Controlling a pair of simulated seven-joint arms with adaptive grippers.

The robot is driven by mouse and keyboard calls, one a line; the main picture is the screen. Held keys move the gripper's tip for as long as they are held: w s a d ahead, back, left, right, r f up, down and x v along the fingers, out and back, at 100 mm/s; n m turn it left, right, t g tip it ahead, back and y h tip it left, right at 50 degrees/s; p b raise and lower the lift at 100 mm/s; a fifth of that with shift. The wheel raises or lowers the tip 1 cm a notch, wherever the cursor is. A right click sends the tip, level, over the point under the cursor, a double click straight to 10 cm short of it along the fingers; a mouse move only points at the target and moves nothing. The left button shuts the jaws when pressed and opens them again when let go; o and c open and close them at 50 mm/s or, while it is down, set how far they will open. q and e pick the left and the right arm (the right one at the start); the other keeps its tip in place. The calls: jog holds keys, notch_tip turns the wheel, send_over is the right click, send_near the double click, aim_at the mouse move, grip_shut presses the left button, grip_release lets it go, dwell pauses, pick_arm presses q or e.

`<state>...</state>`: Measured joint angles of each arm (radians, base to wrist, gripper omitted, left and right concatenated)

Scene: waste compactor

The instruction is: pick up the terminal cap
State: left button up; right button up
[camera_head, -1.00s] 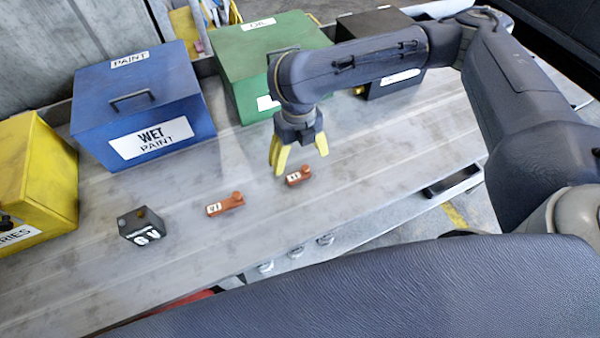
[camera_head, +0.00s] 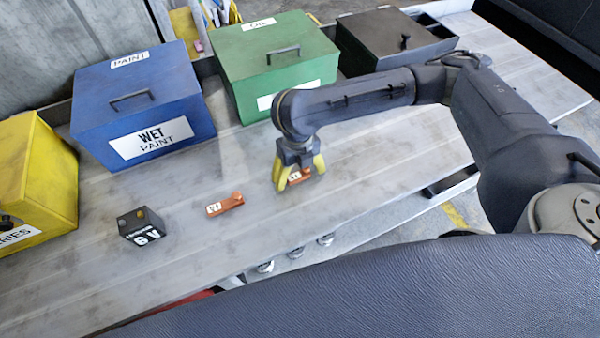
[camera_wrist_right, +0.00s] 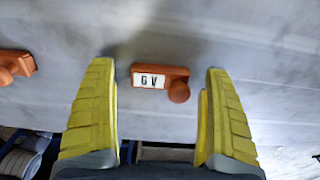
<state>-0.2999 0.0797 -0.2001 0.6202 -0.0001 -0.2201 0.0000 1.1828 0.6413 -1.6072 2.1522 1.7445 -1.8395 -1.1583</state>
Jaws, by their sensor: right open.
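Two orange terminal caps with white labels lie on the grey metal table. One cap (camera_head: 294,176) is under my right gripper (camera_head: 298,184), partly hidden by its yellow fingers. In the right wrist view this cap (camera_wrist_right: 160,77), labelled "6 V", lies between the two open fingers (camera_wrist_right: 160,125), apart from both. The other cap (camera_head: 225,204) lies to the left; its end also shows at the left edge of the right wrist view (camera_wrist_right: 14,66). A dark battery block (camera_head: 140,227) marked "6 V" stands further left. My left gripper is not in view.
A yellow box (camera_head: 50,170), a blue "PAINT" box (camera_head: 140,90), a green "OIL" box (camera_head: 270,60) and a black box (camera_head: 390,40) stand along the back of the table. The table (camera_head: 400,145) is clear to the right of my gripper.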

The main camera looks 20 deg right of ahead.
jog(key=shift+f, duration=0.15)
jog(key=shift+c, duration=0.2)
jog(key=c, duration=1)
